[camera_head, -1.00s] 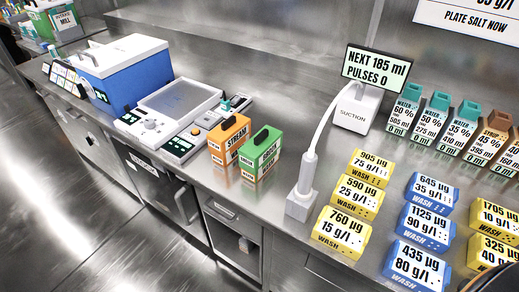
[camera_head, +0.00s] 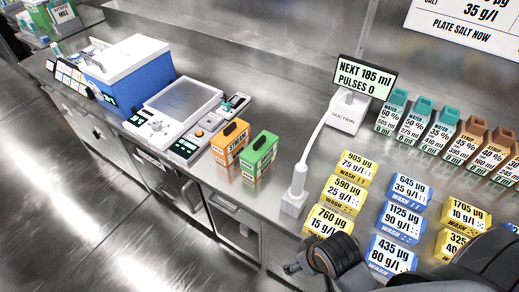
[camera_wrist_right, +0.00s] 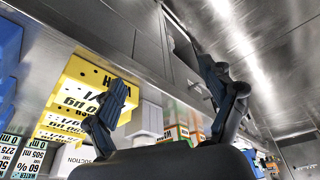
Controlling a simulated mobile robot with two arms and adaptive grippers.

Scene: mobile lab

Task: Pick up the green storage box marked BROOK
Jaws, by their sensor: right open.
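The green storage box (camera_head: 259,157) stands upright on the steel counter, with a dark handle on top and a white label too small to read surely. The orange box marked STREAM (camera_head: 231,147) stands close on its left. My right gripper (camera_wrist_right: 165,105) is open and empty in the right wrist view, its two dark fingers spread. The green box (camera_wrist_right: 173,133) seems to show between the fingers there, farther off and partly hidden. In the head view my right arm reaches in from the lower right, in front of the green box and to its right. My left gripper is not in view.
A white suction wand (camera_head: 294,200) in its holder stands right of the green box. Several yellow and blue WASH blocks, such as one yellow block (camera_head: 345,193), lie farther right near my arm. A balance (camera_head: 185,101) and blue bath (camera_head: 130,80) stand left.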

